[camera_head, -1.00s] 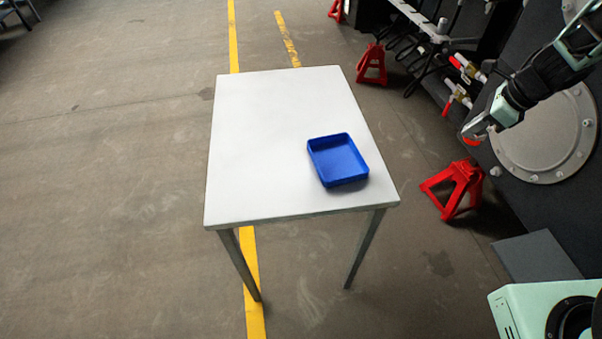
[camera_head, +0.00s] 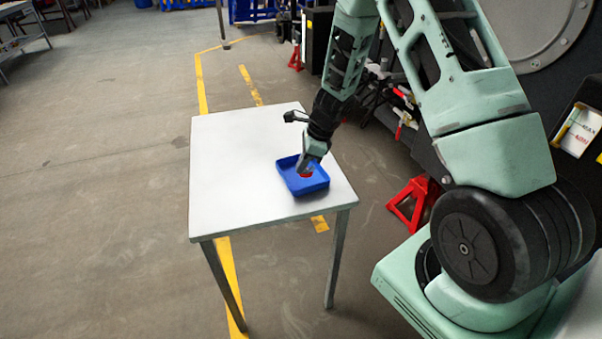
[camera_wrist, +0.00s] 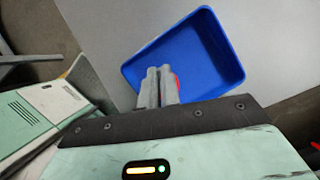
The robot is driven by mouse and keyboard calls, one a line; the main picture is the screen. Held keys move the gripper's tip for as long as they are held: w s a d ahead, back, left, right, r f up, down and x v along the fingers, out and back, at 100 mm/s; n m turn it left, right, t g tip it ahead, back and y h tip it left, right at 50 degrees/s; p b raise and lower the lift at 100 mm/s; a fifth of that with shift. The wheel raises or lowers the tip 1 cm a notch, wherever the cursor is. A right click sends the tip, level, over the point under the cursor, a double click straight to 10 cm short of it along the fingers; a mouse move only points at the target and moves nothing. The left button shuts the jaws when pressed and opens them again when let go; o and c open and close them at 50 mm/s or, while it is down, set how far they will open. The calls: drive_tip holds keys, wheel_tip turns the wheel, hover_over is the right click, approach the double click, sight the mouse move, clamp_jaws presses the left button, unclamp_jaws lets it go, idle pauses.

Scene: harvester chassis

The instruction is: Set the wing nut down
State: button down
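The blue tray (camera_head: 288,182) lies on the white table; it also fills the upper middle of the wrist view (camera_wrist: 205,60). My gripper (camera_head: 305,168) points down over the tray, with its fingertips inside the tray's outline. In the wrist view my gripper (camera_wrist: 159,70) has its two grey fingers close together. The red wing nut (camera_head: 306,175) shows at the fingertips, and a red edge of it (camera_wrist: 177,84) shows beside the right finger. The fingers hide most of it. I cannot tell whether it touches the tray floor.
The white table (camera_head: 235,160) is bare apart from the tray. A red jack stand (camera_head: 410,203) stands on the floor to the right of the table, near the dark machine. Yellow lines mark the floor.

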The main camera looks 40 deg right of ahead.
drive_tip(key=shift+f, duration=1.6)
drive_tip(key=shift+d, duration=0.1)
drive_tip(key=shift+f+b, duration=0.2)
drive_tip(key=shift+b, duration=0.1)
drive_tip(key=c, duration=1.6)
unclamp_jaws()
drive_tip(key=shift+r, duration=0.1)
